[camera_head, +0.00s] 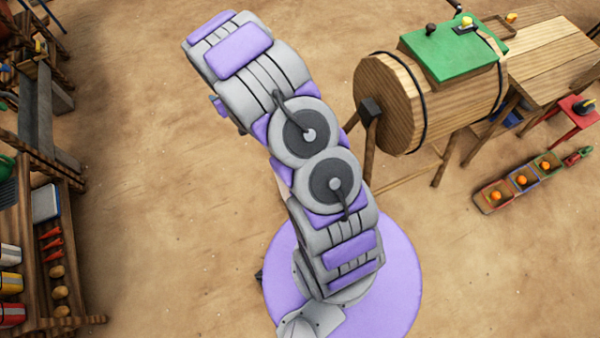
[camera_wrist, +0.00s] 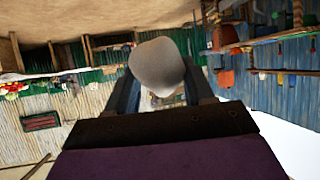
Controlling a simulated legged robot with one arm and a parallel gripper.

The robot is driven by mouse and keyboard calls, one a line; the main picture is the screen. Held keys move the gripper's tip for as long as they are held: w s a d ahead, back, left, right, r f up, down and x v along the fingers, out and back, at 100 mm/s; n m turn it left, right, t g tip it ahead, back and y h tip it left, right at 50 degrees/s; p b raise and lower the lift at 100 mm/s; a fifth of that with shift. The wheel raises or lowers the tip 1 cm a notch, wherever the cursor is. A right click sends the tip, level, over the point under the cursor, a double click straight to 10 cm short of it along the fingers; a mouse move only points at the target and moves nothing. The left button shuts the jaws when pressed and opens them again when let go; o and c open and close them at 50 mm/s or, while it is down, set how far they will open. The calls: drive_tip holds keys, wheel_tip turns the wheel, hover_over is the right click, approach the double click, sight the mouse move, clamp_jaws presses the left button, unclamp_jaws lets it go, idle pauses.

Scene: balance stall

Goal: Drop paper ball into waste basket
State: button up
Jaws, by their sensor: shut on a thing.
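In the wrist view, a rounded grey-white ball, the paper ball (camera_wrist: 158,66), sits between the two dark fingers of my gripper (camera_wrist: 163,88). The fingers are shut on its sides and hold it up, clear of any surface I can see. The wrist view looks upside down, with the sandy ground at the top. In the head view my arm stretches up across the middle, and I cannot make out the gripper or ball there. I see nothing that I can clearly name as a waste basket in either view.
A wooden barrel (camera_head: 385,107) with a green top (camera_head: 450,48) stands on legs at upper right, beside a plank table (camera_head: 545,50). A small box train (camera_head: 524,181) and red stool (camera_head: 575,112) are at right. Wooden shelves (camera_head: 38,240) line the left. Sandy ground (camera_head: 170,200) between is clear.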

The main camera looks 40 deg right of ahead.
drive_tip(key=s+d+f+m+h+b, duration=0.1)
drive_tip(key=s+d+f, duration=0.1)
drive_tip(key=d+f, duration=0.65)
drive_tip(key=s+d+f, duration=0.3)
drive_tip(key=d+f, duration=0.5)
drive_tip(key=f, duration=0.1)
drive_tip(key=s+d+f+h+b, duration=0.1)
drive_tip(key=s+d+f+b, duration=0.1)
drive_tip(key=f, duration=0.5)
drive_tip(key=s+d+f+m+b, duration=0.1)
drive_tip(key=s+d+f, duration=0.4)
drive_tip(key=f, duration=0.3)
drive_tip(key=shift+s+f+h+b, duration=0.25)
drive_tip(key=shift+s+h+b, duration=0.15)
drive_tip(key=shift+s, duration=0.15)
drive_tip(key=o, duration=1.1)
drive_tip(key=shift+a, duration=0.1)
